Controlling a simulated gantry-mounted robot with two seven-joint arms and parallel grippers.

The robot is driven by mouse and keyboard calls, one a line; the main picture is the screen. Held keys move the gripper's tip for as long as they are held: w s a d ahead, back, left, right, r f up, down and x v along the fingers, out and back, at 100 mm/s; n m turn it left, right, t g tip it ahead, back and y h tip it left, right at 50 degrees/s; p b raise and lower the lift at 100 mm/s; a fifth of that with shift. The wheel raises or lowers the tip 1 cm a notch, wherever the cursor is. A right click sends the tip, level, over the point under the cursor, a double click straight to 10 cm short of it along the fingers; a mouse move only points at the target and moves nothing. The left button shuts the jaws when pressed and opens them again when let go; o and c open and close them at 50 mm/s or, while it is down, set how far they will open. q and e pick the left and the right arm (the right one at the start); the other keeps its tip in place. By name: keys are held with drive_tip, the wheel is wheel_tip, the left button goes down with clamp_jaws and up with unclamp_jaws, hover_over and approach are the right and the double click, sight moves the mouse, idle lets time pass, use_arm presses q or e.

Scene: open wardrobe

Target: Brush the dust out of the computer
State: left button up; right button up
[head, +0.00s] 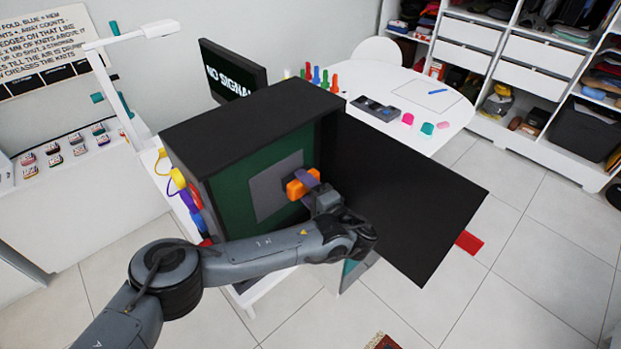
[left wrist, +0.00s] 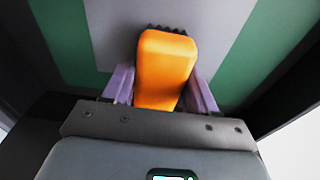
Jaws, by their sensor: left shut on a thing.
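The computer (head: 250,120) is a dark case standing on a white desk, its side panel (head: 400,190) swung open to the right. Inside is a green board (head: 232,204) with a grey square area (head: 273,190). My left gripper (head: 309,185) reaches into the open case, shut on an orange brush (head: 296,189). In the left wrist view, the brush (left wrist: 166,70) sits between the purple fingers (left wrist: 160,88), its dark bristles (left wrist: 168,29) at or close to the grey area; contact is unclear. No separate dust can be made out. My right gripper is not in view.
A monitor (head: 234,75) reading "NO SIGNAL" stands behind the case. Coloured items (head: 320,78) and a dark device (head: 375,108) lie on the white table. White shelves (head: 540,60) stand at right. A red item (head: 470,242) shows beside the panel's right edge.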

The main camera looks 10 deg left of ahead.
sight(289, 194)
use_arm(q)
drive_tip(key=shift+s+a+p, duration=0.3)
drive_tip(key=shift+s+a, duration=0.1)
drive_tip(key=shift+s, duration=0.05)
drive_tip(key=shift+s+a+r+p, duration=0.15)
drive_tip(key=shift+s+a+p, duration=0.25)
drive_tip(key=shift+s+p, duration=0.35)
drive_tip(key=shift+s+a+p, duration=0.5)
drive_tip(key=shift+s+p, duration=0.15)
drive_tip(key=shift+p, duration=0.1)
drive_tip(key=shift+s+a+p, duration=0.35)
drive_tip(key=shift+s+p, duration=0.15)
drive_tip(key=shift+p, duration=0.05)
drive_tip(key=shift+s+a+p, duration=0.75)
drive_tip(key=shift+s+p, duration=0.05)
drive_tip(key=shift+s, duration=0.15)
drive_tip(key=shift+s+a+p, duration=0.6)
drive_tip(key=shift+s+p, duration=0.25)
drive_tip(key=shift+p, duration=0.15)
drive_tip(key=shift+s+a+p, duration=0.3)
drive_tip(key=shift+s+p, duration=0.1)
drive_tip(key=shift+f, duration=0.2)
